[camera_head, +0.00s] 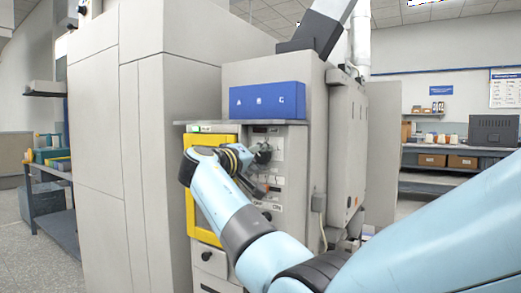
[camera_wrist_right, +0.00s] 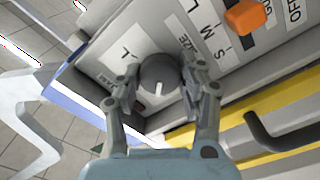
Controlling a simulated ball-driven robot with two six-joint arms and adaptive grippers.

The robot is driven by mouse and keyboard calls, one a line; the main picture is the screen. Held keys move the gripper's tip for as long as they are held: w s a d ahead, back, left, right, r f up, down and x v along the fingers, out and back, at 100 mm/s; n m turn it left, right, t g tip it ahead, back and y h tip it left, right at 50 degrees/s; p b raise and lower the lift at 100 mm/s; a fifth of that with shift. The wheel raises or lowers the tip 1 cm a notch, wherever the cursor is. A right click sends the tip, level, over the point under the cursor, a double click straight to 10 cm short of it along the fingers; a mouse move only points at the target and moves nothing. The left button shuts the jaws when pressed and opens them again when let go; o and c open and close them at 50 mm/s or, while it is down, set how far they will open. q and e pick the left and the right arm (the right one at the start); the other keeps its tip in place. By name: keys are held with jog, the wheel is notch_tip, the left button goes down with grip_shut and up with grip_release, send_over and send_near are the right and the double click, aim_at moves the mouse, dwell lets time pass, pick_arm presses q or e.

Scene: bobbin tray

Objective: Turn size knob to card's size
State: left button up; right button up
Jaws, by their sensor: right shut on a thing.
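In the right wrist view, the size knob (camera_wrist_right: 158,73) is a dark round knob on a pale panel, with a white pointer mark toward the bottom of the picture. My right gripper (camera_wrist_right: 157,88) is shut on it, one finger at each side. The word SIZE is partly hidden beside the right finger. The letters S, M and L (camera_wrist_right: 208,30) run along the panel to the right. A white label or card with an L (camera_wrist_right: 125,50) is left of the knob. In the head view my right gripper (camera_head: 262,158) is at the machine front. My left gripper is out of view.
An orange control (camera_wrist_right: 246,17) is close by on the panel. A yellow frame (camera_head: 188,215) borders the machine front left of my right gripper. A blue box (camera_head: 267,101) marked A, B, C is above. A tall grey cabinet (camera_head: 150,120) stands left.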

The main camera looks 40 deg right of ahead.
jog(key=shift+r+n+p, duration=0.1)
jog(key=shift+n+p, duration=0.3)
jog(key=shift+n, duration=0.3)
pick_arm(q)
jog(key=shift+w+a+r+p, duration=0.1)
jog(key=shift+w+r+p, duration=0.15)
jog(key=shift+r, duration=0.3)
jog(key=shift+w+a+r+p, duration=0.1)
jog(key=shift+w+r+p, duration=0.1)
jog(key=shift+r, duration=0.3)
pick_arm(e)
jog(key=shift+n, duration=0.7)
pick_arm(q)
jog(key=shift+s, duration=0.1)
pick_arm(e)
jog(key=shift+f, duration=0.2)
jog(key=o, duration=1.2)
jog(key=shift+w+a, duration=0.1)
jog(key=v, duration=0.7)
jog(key=shift+a, duration=0.2)
